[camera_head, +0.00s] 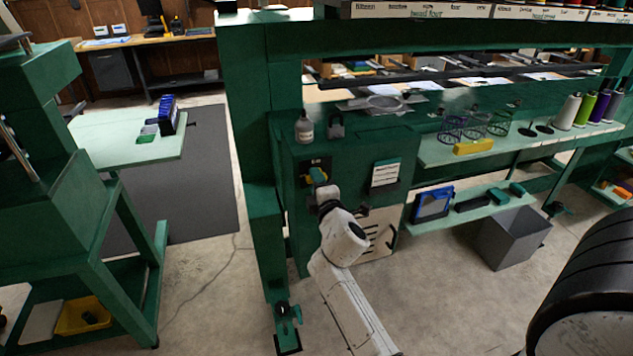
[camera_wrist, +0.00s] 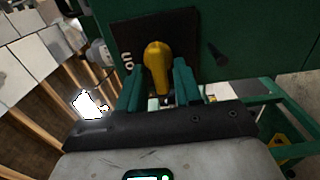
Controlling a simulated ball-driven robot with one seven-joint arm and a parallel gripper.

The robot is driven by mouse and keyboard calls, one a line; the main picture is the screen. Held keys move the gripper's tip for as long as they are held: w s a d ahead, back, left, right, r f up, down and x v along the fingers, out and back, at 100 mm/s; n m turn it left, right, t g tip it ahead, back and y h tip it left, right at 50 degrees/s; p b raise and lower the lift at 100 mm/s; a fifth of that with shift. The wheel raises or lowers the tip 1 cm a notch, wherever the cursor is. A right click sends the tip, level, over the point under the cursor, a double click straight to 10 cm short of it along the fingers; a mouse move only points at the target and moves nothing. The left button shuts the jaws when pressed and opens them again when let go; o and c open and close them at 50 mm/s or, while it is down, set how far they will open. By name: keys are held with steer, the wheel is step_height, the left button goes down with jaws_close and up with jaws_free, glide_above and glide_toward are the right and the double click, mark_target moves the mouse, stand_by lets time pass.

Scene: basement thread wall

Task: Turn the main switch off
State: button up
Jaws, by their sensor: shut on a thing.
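The main switch is a yellow handle (camera_head: 317,175) on a dark plate (camera_head: 306,167) on the green cabinet. In the wrist view the yellow handle (camera_wrist: 157,62) stands between the two green fingers of my gripper (camera_wrist: 159,88). My gripper (camera_head: 321,184) also shows in the head view, in front of the plate. It is shut on the handle. The plate (camera_wrist: 180,25) carries a white "ON" marking left of the handle in the wrist view. My fingers hide the handle's lower end there.
A labelled white card (camera_head: 386,173) is fixed right of the switch. A white bottle (camera_head: 304,128) and a padlock-shaped item (camera_head: 336,126) are above it. A green post (camera_head: 262,200) stands close left. A grey bin (camera_head: 510,238) is on the floor at right.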

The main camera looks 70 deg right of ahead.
steer(key=shift+f, duration=0.1)
stand_by(0.3)
steer(key=o, duration=0.7)
steer(key=shift+a, duration=0.1)
steer(key=b+v, duration=0.2)
steer(key=v, duration=0.8)
steer(key=shift+s+a+b, duration=0.25)
steer(key=shift+b, duration=0.05)
steer(key=s+a+f+m+g+y, duration=0.3)
steer(key=a+f+m+g+y, duration=0.4)
steer(key=a+f, duration=0.65)
steer(key=s+a+f+g+y, duration=0.1)
steer(key=s+a+f+y, duration=0.2)
steer(key=a, duration=0.3)
steer(key=s+a+f+m+g+y, duration=0.1)
steer(key=s+a+f+g+y, duration=0.1)
steer(key=s+a, duration=0.3)
steer(key=shift+a+f+m+g+y, duration=0.3)
steer(key=shift+a+f+y, duration=0.35)
steer(key=shift+y, duration=0.15)
